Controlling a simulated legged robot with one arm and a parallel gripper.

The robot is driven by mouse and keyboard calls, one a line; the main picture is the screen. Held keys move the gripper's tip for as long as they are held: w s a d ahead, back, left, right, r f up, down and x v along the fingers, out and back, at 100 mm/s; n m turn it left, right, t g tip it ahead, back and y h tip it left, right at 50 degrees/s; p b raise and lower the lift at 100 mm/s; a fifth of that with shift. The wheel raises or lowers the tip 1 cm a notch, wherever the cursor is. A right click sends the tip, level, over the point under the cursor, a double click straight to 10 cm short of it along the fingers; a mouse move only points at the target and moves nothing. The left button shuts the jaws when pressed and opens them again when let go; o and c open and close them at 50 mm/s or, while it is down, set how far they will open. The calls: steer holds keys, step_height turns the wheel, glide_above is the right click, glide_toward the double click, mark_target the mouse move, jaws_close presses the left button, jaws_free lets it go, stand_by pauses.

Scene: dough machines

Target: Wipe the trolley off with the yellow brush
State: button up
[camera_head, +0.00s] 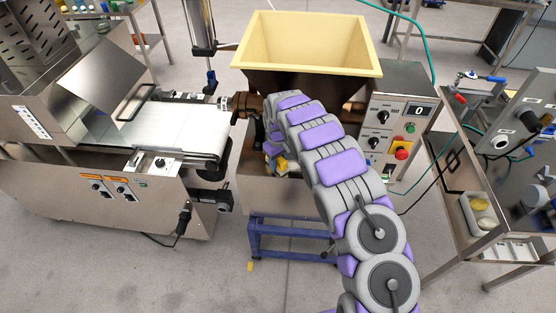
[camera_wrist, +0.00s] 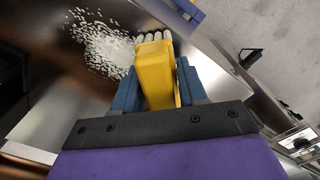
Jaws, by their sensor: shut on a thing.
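My gripper (camera_head: 276,152) is shut on the yellow brush (camera_wrist: 154,76), which sits between its two blue fingers in the wrist view. The brush's pale bristles (camera_wrist: 152,37) point away from the gripper, beside a scatter of white crumbs or powder (camera_wrist: 100,43) on a brown-grey metal surface (camera_wrist: 58,88). Whether the bristles touch the surface is unclear. In the head view the yellow brush (camera_head: 281,164) shows small beside my arm, below the cream hopper. A steel-topped stand (camera_head: 262,193) on a blue frame (camera_head: 290,243) is under it; this appears to be the trolley.
A conveyor machine (camera_head: 170,130) stands left, and a control box (camera_head: 397,118) with a red knob stands right. A steel cart (camera_head: 458,195) with trays is farther right. Floor in front is mostly clear.

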steer(key=shift+f, duration=0.3)
steer(key=shift+d, duration=0.1)
